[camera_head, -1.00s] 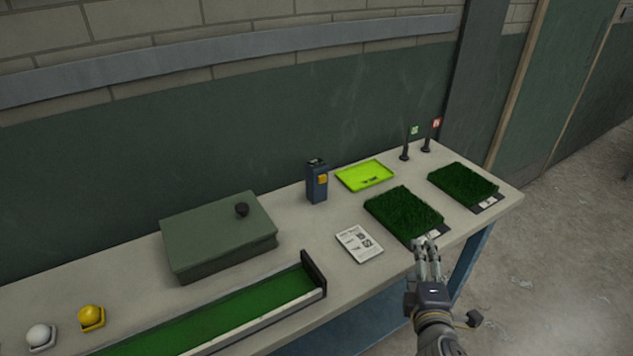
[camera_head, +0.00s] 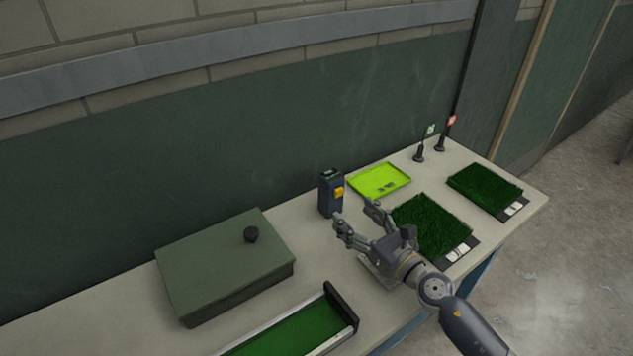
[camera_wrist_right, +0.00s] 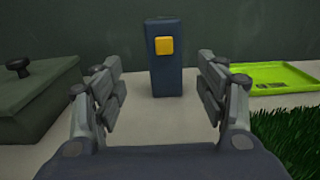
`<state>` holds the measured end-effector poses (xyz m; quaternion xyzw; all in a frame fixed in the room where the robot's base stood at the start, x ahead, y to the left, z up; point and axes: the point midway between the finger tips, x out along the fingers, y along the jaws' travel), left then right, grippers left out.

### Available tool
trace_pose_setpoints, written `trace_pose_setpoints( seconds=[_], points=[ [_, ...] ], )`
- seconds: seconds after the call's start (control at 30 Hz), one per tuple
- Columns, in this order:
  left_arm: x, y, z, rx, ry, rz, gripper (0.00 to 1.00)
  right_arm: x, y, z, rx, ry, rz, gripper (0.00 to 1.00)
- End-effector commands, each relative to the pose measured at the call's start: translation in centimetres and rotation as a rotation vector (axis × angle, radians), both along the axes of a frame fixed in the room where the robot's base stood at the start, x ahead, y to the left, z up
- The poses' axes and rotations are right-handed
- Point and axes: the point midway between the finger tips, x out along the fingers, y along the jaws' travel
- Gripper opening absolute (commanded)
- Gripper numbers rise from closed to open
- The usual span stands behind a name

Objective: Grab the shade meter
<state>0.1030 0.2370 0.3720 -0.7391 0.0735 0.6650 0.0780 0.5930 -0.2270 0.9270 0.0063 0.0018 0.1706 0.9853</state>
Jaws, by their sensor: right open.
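The shade meter appears to be the upright dark blue box (camera_head: 328,194) with a yellow button, standing on the table near the wall. In the right wrist view the blue box (camera_wrist_right: 164,72) stands ahead, centred between the fingers and beyond their tips. My right gripper (camera_head: 356,217) is open and empty, just in front of the box, with its fingers pointing toward it. In the right wrist view the open fingers (camera_wrist_right: 162,88) flank a clear gap. My left gripper is not in view.
A lime tray (camera_head: 366,190) lies right of the box. Turf samples (camera_head: 425,222) (camera_head: 484,190) and small flags (camera_head: 419,152) stand further right. A green case (camera_head: 220,270) with a black knob is at left. A green turf channel (camera_head: 295,335) lies at the front. A card is partly hidden under my right gripper.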

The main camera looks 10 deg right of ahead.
Motion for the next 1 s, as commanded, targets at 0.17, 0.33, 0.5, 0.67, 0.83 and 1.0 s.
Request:
trace_pose_setpoints(
  seconds=[0.17, 0.33, 0.5, 0.67, 0.83, 1.0],
  points=[
    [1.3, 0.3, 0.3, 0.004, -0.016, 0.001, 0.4, 0.9, 0.3, -0.1, -0.018, -0.001, 0.006, 0.67],
    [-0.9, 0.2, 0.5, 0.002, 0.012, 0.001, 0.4, 3.3, 1.1, 0.0, -0.015, -0.001, 0.005, 0.67],
    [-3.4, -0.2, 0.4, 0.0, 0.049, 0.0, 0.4, 5.0, 1.8, -0.2, -0.015, 0.0, 0.006, 0.67],
    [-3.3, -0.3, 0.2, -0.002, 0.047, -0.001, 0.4, 5.9, 2.0, -0.3, -0.014, -0.001, 0.005, 0.67],
    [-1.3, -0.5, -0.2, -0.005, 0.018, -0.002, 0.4, 8.3, 2.3, -0.6, -0.01, -0.001, 0.005, 0.67],
    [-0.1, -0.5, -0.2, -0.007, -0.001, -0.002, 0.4, 10.1, 2.9, -0.5, -0.013, 0.0, 0.005, 0.67]
  ],
)
